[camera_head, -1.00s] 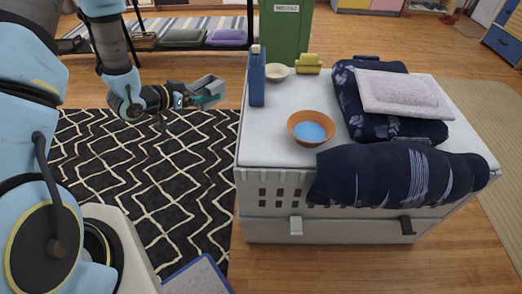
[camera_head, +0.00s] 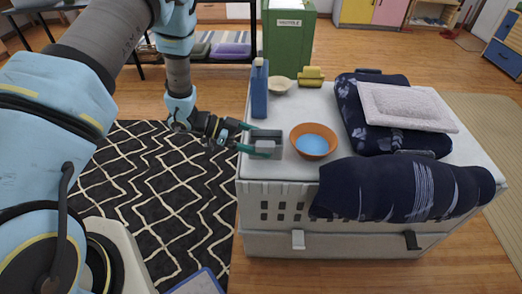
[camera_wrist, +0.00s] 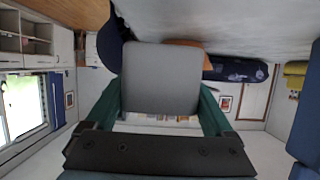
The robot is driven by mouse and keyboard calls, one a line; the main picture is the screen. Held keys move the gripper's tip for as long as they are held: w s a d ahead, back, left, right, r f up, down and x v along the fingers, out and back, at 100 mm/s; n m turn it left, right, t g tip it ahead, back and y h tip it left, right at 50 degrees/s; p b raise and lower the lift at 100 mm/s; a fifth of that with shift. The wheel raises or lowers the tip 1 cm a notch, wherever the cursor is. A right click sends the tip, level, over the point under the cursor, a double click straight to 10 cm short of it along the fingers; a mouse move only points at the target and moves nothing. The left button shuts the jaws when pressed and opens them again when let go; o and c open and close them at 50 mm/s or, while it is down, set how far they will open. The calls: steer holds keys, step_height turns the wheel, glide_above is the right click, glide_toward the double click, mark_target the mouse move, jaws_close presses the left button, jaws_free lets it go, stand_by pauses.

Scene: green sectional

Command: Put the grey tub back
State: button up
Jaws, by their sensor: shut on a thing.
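The grey tub (camera_head: 267,137) is a small box-like container at the front left of the white cabinet top (camera_head: 275,172), left of the orange bowl. My gripper (camera_head: 248,142) is shut on it, with its green fingers along the tub's two sides. In the wrist view the tub (camera_wrist: 162,78) fills the middle, between the fingers (camera_wrist: 162,108). The tub is at or just above the cabinet top; I cannot tell whether it touches.
An orange bowl (camera_head: 325,152) with a blue inside stands close right of the tub. A blue bottle (camera_head: 260,92), a cream bowl (camera_head: 280,86) and a yellow item (camera_head: 311,75) stand behind. Dark folded cloth (camera_head: 404,190) covers the front right. The back middle is clear.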

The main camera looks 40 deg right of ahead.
steer(key=shift+f, duration=1.8)
steer(key=shift+f, duration=0.2)
steer(key=o, duration=1.1)
steer(key=shift+r, duration=0.2)
steer(key=b+v, duration=0.1)
steer(key=v, duration=1.1)
